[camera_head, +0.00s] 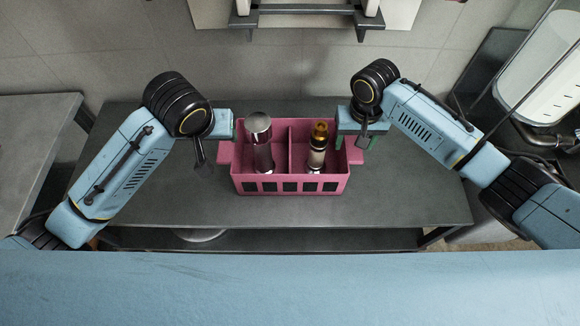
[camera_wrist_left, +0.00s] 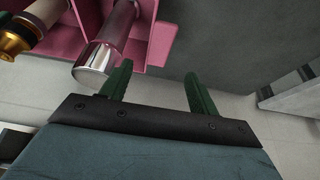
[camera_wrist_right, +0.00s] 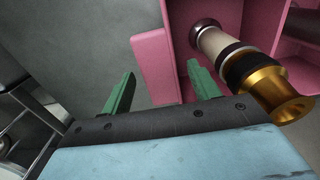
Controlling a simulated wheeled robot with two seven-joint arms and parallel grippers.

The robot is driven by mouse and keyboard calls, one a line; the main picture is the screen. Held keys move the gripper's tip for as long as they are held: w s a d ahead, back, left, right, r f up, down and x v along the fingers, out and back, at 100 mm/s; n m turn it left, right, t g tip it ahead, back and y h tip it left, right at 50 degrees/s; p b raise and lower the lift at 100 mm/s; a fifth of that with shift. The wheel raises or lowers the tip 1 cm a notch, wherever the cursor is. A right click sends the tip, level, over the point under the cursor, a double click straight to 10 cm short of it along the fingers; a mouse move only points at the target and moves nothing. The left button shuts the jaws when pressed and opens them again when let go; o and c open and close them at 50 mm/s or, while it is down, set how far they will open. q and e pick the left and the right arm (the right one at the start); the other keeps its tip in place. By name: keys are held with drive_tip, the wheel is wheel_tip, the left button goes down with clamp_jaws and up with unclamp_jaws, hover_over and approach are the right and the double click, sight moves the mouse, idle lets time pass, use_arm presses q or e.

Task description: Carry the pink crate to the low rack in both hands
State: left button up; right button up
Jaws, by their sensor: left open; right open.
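The pink crate (camera_head: 292,184) stands on the dark grey table, with a divider and a tab at each end. A silver cylinder (camera_head: 261,140) stands in its left compartment and a brass-topped cylinder (camera_head: 318,148) in its right. My left gripper (camera_head: 232,130) is at the crate's left end, open; in the left wrist view its green fingers (camera_wrist_left: 155,85) are apart near the crate's tab (camera_wrist_left: 162,43). My right gripper (camera_head: 350,140) is at the right end, open; in the right wrist view its fingers (camera_wrist_right: 162,90) are apart near the other tab (camera_wrist_right: 155,68). I cannot tell whether either touches.
The dark grey table (camera_head: 400,205) is clear around the crate and has a lower shelf (camera_head: 270,239). Another grey table (camera_head: 35,130) stands at left. A clear tank (camera_head: 540,80) stands at right. A bracketed fixture (camera_head: 300,20) is on the back wall.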

wheel_tip(320, 180, up, 10)
drive_tip(key=shift+f, duration=0.15)
idle(0.6)
